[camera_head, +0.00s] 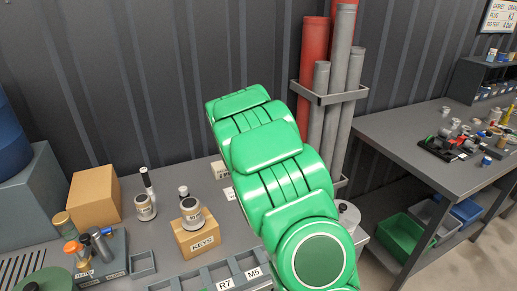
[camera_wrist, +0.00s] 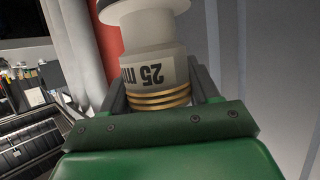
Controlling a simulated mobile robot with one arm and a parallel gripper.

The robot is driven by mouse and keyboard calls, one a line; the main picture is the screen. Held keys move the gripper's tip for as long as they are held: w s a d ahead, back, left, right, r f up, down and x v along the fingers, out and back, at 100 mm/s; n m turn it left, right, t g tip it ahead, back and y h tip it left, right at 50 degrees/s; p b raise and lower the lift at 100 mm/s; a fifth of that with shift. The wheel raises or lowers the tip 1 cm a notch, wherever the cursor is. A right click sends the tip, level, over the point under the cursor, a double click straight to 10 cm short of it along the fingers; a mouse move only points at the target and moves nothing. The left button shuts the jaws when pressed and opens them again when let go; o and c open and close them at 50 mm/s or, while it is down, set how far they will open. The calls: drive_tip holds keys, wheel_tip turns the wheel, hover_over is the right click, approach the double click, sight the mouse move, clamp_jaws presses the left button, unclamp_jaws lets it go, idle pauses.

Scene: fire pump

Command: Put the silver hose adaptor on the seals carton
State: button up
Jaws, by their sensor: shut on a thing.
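My gripper (camera_wrist: 160,88) is shut on a pale silver hose adaptor (camera_wrist: 152,62), seen in the wrist view. The adaptor has a wide top flange, brass-coloured rings low down and a dark marking that begins "25 m". In the head view my green arm hides the gripper and the adaptor. No carton with a readable seals label shows. A small carton (camera_head: 221,170) at the back of the bench is partly hidden by my arm, and its label cannot be read.
A carton labelled KEYS (camera_head: 199,241) bears a silver fitting (camera_head: 191,214). Another fitting (camera_head: 145,208) stands to its left, near a plain cardboard box (camera_head: 95,197). A pipe rack (camera_head: 328,95) stands behind my arm. A second bench (camera_head: 415,140) is at right.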

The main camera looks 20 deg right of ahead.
drive_tip(key=shift+r, duration=0.65)
drive_tip(key=w+a+r+n+t+y, duration=0.1)
drive_tip(key=a+r+n+y, duration=0.25)
drive_tip(key=a, duration=1.05)
drive_tip(key=w+a+r+n+t+y, duration=0.2)
drive_tip(key=a+r, duration=0.2)
drive_tip(key=a, duration=1)
drive_tip(key=s+a+r+n+y, duration=0.2)
drive_tip(key=s+a+r, duration=0.15)
drive_tip(key=a, duration=0.65)
drive_tip(key=s+a+r+n+y, duration=0.2)
drive_tip(key=s+a+y, duration=0.15)
drive_tip(key=a, duration=0.65)
drive_tip(key=s+a+r+n+y, duration=0.15)
drive_tip(key=s+a, duration=0.25)
drive_tip(key=a, duration=0.6)
hover_over(90, 181)
drive_tip(key=shift+g, duration=0.3)
wheel_tip(90, 181, down, 10)
drive_tip(key=shift+a+r, duration=0.1)
drive_tip(key=shift+a, duration=0.05)
drive_tip(key=shift+f, duration=1.25)
